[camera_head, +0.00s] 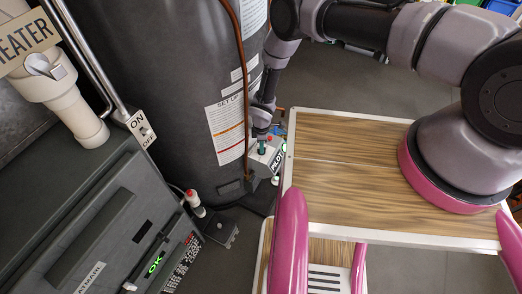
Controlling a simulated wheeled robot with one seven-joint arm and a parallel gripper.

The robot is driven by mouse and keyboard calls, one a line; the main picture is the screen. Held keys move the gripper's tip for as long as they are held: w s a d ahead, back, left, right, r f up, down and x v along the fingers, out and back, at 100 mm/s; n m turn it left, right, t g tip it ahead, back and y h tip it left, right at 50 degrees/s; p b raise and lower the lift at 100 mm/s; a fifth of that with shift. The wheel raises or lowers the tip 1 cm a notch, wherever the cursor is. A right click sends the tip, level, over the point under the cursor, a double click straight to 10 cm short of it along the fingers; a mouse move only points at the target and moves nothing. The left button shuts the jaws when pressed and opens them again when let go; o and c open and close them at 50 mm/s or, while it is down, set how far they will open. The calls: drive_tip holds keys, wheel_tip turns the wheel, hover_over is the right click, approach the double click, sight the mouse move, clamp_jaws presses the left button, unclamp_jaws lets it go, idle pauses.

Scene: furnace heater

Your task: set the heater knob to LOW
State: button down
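The heater is a large dark cylinder (165,75) with a "SET UP" label sheet on its side. At its lower right is a small grey control box (258,163) with a label that reads "PILOT" and a small red part. A small dark and green piece, perhaps the knob (262,147), shows at the top of this box. My gripper (262,133) points down right at it, and the arm hides part of the area. I cannot tell whether the fingers touch or grip the piece. No "LOW" mark is readable.
A wood-topped table (350,150) with a pale rim stands right of the heater. At left are a dark cabinet (80,215) with a green "OK" display, an ON/OFF switch (143,130) and a white pipe valve (45,66) under a "HEATER" sign. A copper pipe (243,75) runs down the heater.

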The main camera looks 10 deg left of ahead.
drive_tip(key=m, duration=0.4)
drive_tip(key=shift+m, duration=0.3)
drive_tip(key=shift+m, duration=0.4)
drive_tip(key=m, duration=0.3)
drive_tip(key=shift+m, duration=0.4)
drive_tip(key=shift+m, duration=1.2)
drive_tip(key=c, duration=0.7)
unclamp_jaws()
drive_tip(key=shift+r, duration=0.1)
